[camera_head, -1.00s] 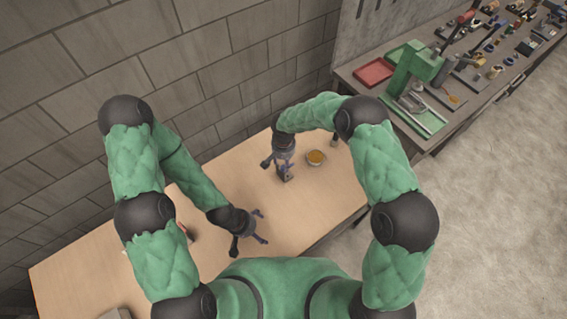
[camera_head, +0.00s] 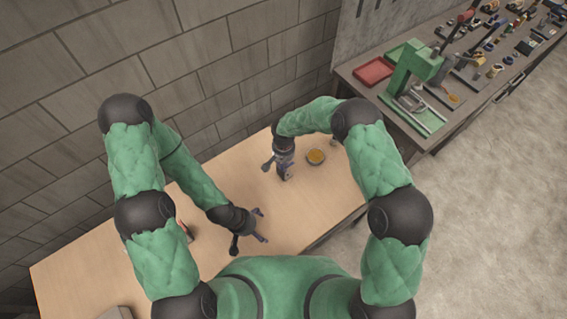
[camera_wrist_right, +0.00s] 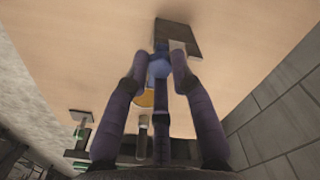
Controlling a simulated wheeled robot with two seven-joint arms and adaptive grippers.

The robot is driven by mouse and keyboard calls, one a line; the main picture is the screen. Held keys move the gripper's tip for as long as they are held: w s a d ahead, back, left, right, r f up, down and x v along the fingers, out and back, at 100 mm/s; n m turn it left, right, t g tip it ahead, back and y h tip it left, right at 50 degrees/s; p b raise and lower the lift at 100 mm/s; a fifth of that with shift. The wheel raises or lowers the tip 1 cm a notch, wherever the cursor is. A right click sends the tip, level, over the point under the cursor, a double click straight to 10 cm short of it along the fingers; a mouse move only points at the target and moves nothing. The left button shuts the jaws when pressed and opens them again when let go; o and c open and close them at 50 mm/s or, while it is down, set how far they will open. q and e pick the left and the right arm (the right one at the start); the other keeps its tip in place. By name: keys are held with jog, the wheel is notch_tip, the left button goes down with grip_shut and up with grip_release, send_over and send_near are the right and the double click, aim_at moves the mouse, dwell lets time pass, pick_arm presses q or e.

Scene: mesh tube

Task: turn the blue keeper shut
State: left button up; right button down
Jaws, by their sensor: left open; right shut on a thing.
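The blue keeper (camera_wrist_right: 160,67) shows in the right wrist view between my right fingertips, against a dark block (camera_wrist_right: 180,36) with a pale grey part. My right gripper (camera_head: 286,175) is shut on the keeper, low over the table. It also fills the middle of the right wrist view (camera_wrist_right: 164,64). In the head view, the gripper mostly hides the keeper and block. How far the keeper is turned cannot be told. My left gripper (camera_head: 260,225) is open and empty over the table, nearer my body.
An orange-filled round dish (camera_head: 316,157) sits on the wooden table (camera_head: 130,240) just right of my right gripper. A small red object (camera_head: 185,230) lies partly behind my left arm. A grey item (camera_head: 117,313) is at the bottom left. A cluttered workbench (camera_head: 440,150) stands at the right.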

pick_arm(q)
jog(key=shift+f, duration=0.15)
notch_tip(320, 180, down, 3)
jog(key=b, duration=0.3)
jog(key=shift+f, duration=0.1)
pick_arm(e)
jog(key=n, duration=0.3)
jog(key=shift+f+n, duration=0.15)
jog(key=shift+n, duration=0.25)
pick_arm(q)
notch_tip(320, 180, down, 2)
jog(key=b, duration=0.2)
jog(key=shift+f+b, duration=0.2)
jog(key=shift+b, duration=0.2)
pick_arm(e)
jog(key=n, duration=0.4)
jog(key=shift+n, duration=0.3)
pick_arm(q)
jog(key=shift+f+b, duration=0.6)
pick_arm(e)
jog(key=n, duration=0.4)
pick_arm(q)
jog(key=shift+f, duration=0.25)
pick_arm(e)
jog(key=shift+n, duration=2.8)
jog(key=shift+r, duration=0.2)
jog(key=c, duration=1.1)
grip_release()
jog(key=shift+o, duration=0.2)
